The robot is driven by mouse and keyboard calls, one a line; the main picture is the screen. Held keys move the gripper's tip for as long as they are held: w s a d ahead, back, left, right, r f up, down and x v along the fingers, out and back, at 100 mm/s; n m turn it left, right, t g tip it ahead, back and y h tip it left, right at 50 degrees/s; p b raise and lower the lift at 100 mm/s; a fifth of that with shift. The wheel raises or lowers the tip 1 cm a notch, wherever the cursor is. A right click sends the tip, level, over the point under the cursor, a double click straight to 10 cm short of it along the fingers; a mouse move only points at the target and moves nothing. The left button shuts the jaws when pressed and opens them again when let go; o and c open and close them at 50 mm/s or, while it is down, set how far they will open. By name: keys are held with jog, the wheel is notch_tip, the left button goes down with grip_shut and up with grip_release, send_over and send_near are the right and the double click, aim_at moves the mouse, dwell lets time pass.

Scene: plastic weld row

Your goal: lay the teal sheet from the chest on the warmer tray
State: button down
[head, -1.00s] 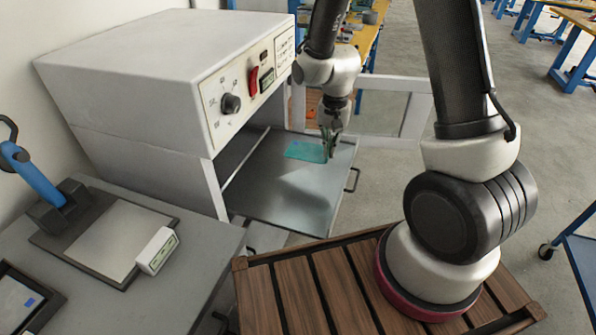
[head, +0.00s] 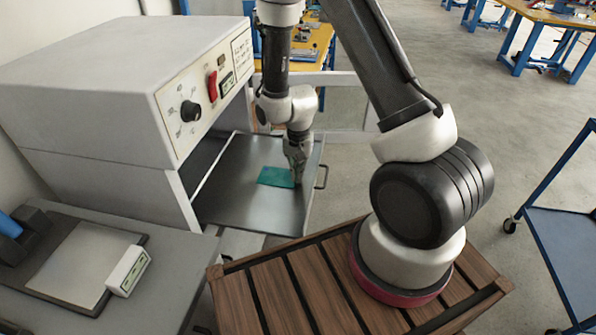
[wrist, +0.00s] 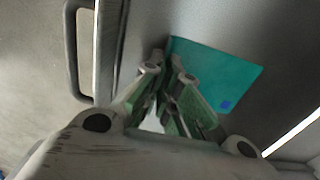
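The teal sheet (head: 276,177) lies flat, as far as I can see, on the grey warmer tray (head: 240,212), which is drawn out from the white warmer. In the wrist view the sheet (wrist: 222,78) has a small dark blue square near one corner. My gripper (head: 296,177) is low over the tray at the sheet's right edge. In the wrist view its fingertips (wrist: 166,62) stand slightly apart beside the sheet's near edge, one of them overlapping it in the picture. The fingers hide part of that edge. The chest cannot be made out.
The warmer (head: 130,90) stands over the tray's back end, with a dial and red switch. A tray handle (head: 321,177) sticks out at right. A grey bench (head: 150,270) with a framed plate is at lower left. A blue cart (head: 565,245) stands at right.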

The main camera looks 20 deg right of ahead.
jog(key=c, duration=1.6)
grip_release()
jog(key=shift+f, duration=0.1)
jog(key=shift+c, duration=0.2)
jog(key=s+d+r+n+t, duration=0.1)
jog(key=s+d+r, duration=0.1)
jog(key=r, duration=1)
jog(key=s+d+r+n+t, duration=0.1)
jog(key=s+d+r, duration=0.1)
jog(key=r, duration=1.1)
jog(key=s+d+r+n+t, duration=0.1)
jog(key=s+d+r+n, duration=0.1)
jog(key=s+r, duration=0.4)
jog(key=s+d+r+n+t, duration=0.1)
jog(key=s+d+r+n, duration=0.1)
jog(key=s+r, duration=0.5)
jog(key=s+d, duration=0.1)
jog(key=s, duration=0.3)
jog(key=shift+d+n, duration=0.35)
jog(key=shift+n, duration=0.05)
jog(key=shift+w, duration=0.1)
